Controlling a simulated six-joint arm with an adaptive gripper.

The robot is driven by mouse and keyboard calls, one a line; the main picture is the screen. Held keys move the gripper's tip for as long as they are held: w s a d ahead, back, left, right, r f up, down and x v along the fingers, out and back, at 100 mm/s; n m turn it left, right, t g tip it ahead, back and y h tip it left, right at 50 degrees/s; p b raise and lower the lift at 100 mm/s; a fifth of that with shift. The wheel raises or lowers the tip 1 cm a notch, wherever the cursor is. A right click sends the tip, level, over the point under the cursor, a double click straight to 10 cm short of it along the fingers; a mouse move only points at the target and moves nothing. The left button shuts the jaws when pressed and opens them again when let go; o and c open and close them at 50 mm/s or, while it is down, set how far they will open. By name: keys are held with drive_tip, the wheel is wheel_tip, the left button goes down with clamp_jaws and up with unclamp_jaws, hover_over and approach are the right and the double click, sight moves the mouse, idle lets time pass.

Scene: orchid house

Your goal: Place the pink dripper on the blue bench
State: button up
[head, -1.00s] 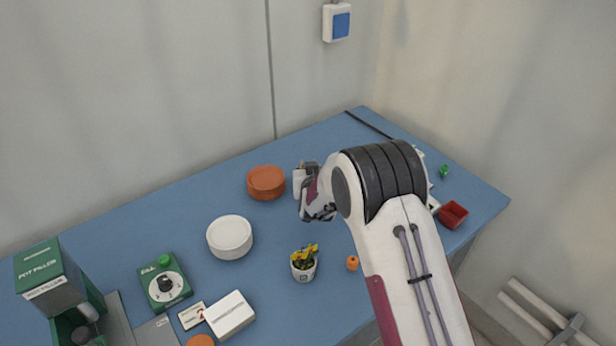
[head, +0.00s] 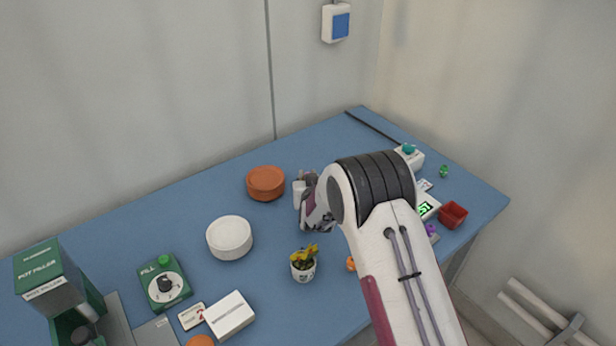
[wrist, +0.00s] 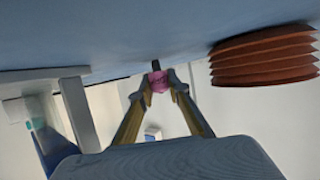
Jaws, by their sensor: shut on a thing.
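In the wrist view, the pink dripper (wrist: 158,81) sits between the two fingertips of my gripper (wrist: 159,88), which is shut on it. A dark tip sticks out beyond the fingers toward the blue bench (wrist: 130,28), which fills the top of this tilted view. I cannot tell whether the dripper touches the bench. In the head view, my gripper is low over the middle of the blue bench (head: 330,150), right of the terracotta saucers. The dripper cannot be made out there.
Terracotta saucers (head: 266,183) and white saucers (head: 229,237) stand left of my gripper. A potted yellow plant (head: 303,263) and an orange dripper (head: 351,264) stand in front.

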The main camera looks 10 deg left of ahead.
drive_tip(key=shift+f, duration=0.15)
drive_tip(key=o, duration=0.8)
drive_tip(key=shift+s+r, duration=0.1)
drive_tip(key=shift+r, duration=0.1)
drive_tip(key=shift+v, duration=3.65)
